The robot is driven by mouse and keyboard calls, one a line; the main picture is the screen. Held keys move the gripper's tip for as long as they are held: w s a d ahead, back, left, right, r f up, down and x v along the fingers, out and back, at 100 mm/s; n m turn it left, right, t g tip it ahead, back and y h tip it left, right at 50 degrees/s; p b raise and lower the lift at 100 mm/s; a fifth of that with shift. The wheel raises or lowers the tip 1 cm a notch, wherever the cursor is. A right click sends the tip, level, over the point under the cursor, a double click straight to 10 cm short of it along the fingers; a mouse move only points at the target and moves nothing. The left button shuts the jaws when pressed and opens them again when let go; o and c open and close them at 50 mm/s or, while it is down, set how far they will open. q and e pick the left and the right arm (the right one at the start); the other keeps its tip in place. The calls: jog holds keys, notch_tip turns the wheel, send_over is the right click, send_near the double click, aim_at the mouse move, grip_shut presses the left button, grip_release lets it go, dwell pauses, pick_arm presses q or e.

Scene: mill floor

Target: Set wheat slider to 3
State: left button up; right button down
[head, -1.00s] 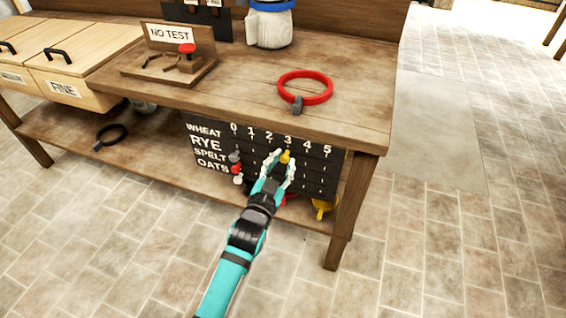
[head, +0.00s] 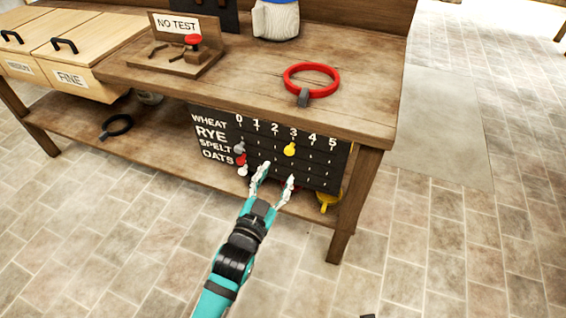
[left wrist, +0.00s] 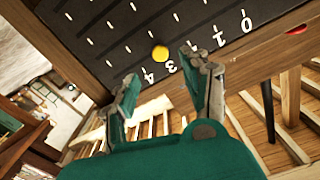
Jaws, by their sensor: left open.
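The black slider board (head: 310,172) hangs under the bench front, with rows WHEAT, RYE, SPELT and OATS and columns 0 to 5. The yellow knob (head: 290,149) sits in the top row under the 3; it also shows in the left wrist view (left wrist: 159,53). A grey knob (head: 239,147), a red knob (head: 240,159) and a white knob (head: 242,170) sit at the 0 end of the lower rows. My left gripper (head: 275,176) is open and empty, in front of the board and below the yellow knob, apart from it.
A yellow item (head: 328,200) shows below the board. Floor in front is clear.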

pick_arm(q)
jog(key=v, duration=0.4)
jog(key=shift+s, duration=0.1)
dwell(0.3)
jog(key=s+a+f+n+g+y, duration=0.15)
jog(key=s+a+f+g, duration=0.25)
jog(key=f, duration=0.7)
jog(key=s+a+f+n+g+y, duration=0.1)
jog(key=s+a+f+g+y, duration=0.2)
jog(key=f, duration=0.8)
jog(key=s+a+f+n+g, duration=0.1)
jog(key=s+a+f+g, duration=0.3)
jog(key=s+f, duration=0.25)
jog(key=s+a+f+n+g, duration=0.1)
jog(key=s+a+f+g, duration=0.3)
jog(key=s+f, duration=0.3)
jog(key=s+a+g+y+p, duration=0.1)
jog(key=s+a+p, duration=0.2)
jog(key=s+p, duration=1.3)
jog(key=s, duration=0.2)
jog(key=shift+s+f+p, duration=0.3)
jog(key=shift+s, duration=0.1)
pick_arm(e)
jog(key=s+d+f+g, duration=0.1)
jog(key=s+d, duration=0.2)
jog(key=s, duration=1.4)
jog(key=shift+s+f, duration=0.35)
jog(key=shift+f, duration=0.05)
